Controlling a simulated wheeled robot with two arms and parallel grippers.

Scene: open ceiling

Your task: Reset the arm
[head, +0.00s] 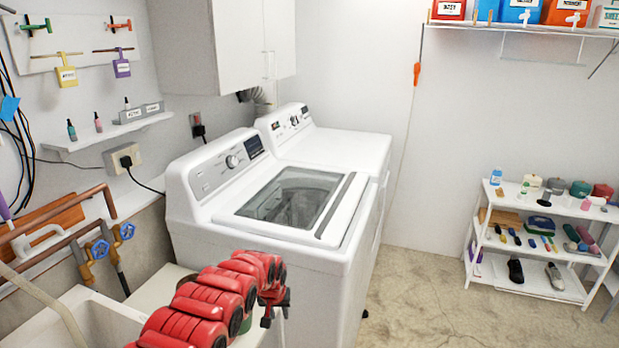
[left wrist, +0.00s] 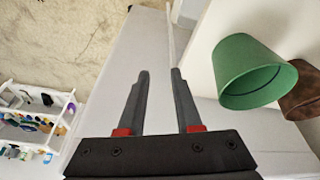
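My left arm (head: 205,310), red with black joints, reaches in from the bottom of the head view. Its gripper (head: 272,308) hangs at the arm's end, in front of the washing machine's front face, partly hidden by the arm. In the left wrist view the two dark fingers of my left gripper (left wrist: 158,76) stand apart with nothing between them. The gripper is open and empty. My right arm and right gripper show in neither view.
A green pot (left wrist: 250,75) and a brown pot (left wrist: 305,95) stand right of the fingers in the wrist view. The white washing machine (head: 215,185) is close to the arm. Blue-handled valves (head: 100,248) are at left. A shelf (head: 540,210) stands right. The floor (head: 430,300) between is clear.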

